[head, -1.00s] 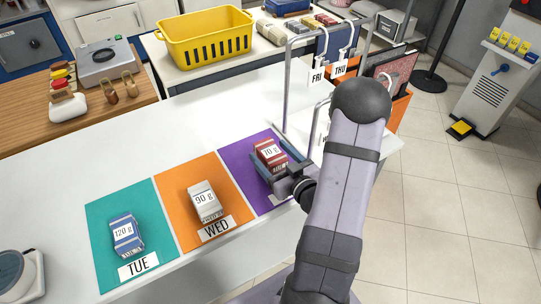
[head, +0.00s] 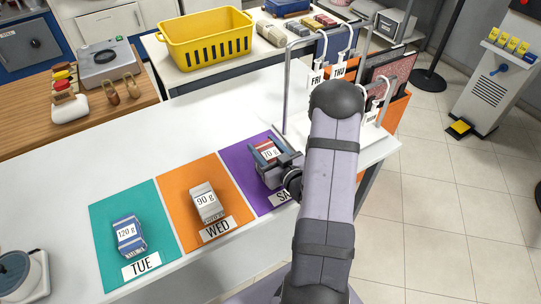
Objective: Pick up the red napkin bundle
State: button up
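The red napkin bundle (head: 266,149), with a white "70 g" label, is on the purple mat (head: 236,150), whose label is partly covered. My gripper (head: 269,156) is at the bundle with its fingers about the bundle's sides. The gripper's body hides the bundle's near end. The view is too small to tell whether the fingers press on the bundle or whether it is off the mat.
A grey "90 g" bundle (head: 207,203) lies on the orange WED mat (head: 180,178). A blue "120 g" bundle (head: 129,235) lies on the teal TUE mat (head: 108,208). A metal rail (head: 287,85) with hanging tags stands behind my gripper. White counter behind the mats is clear.

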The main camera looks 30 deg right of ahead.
jog(key=shift+r, duration=0.1)
dwell(0.3)
jog(key=shift+r, duration=4.95)
jog(key=shift+a, duration=0.1)
